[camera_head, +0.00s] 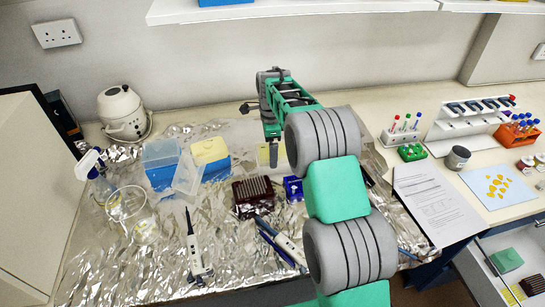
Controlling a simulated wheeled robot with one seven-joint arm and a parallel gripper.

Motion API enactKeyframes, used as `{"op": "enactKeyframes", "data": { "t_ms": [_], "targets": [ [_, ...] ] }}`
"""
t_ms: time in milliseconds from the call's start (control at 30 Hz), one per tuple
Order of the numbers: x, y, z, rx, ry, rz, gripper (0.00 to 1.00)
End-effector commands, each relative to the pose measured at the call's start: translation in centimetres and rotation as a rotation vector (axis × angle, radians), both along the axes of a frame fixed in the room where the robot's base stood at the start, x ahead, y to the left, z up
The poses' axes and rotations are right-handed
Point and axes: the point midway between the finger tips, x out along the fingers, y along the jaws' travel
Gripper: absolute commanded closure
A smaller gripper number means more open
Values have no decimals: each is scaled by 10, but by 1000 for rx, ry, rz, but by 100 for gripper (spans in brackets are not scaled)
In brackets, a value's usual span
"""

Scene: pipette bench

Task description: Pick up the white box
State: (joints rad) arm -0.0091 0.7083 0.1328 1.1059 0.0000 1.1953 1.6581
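No plain white box stands out clearly. A translucent whitish open container or lid (188,178) leans between a blue box (161,163) and a yellow-topped blue box (211,155) on the foil-covered bench. My green and grey arm reaches across the middle of the bench. My gripper (273,150) hangs near the back of the foil, right of the yellow-topped box and apart from it. One dark finger shows; the other is hidden or edge-on, so its opening cannot be judged. A pale yellow patch shows right behind the finger; the arm hides the area to its right.
A dark tube rack (253,196) and a small blue rack (293,189) lie below my gripper. A printed sheet (436,203) and racks fill the right. A shelf overhangs the back.

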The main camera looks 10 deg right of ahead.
Motion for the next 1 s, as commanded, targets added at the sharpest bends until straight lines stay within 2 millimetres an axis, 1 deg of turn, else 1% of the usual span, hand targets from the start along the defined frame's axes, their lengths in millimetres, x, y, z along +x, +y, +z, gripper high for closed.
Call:
{"op": "enactKeyframes", "data": {
  "t_ms": [67, 200, 300, 533, 1000],
  "targets": [
    [-1, -3, -9, 0, 5, -2, 0],
    [-1, -5, -35, 0, 4, -1, 0],
    [-1, -4, -47, 0, 1, 1, 0],
    [0, -3, -50, 0, -1, 4, 1],
    [-1, -2, -50, 0, -1, 5, 39]
  ]
}}
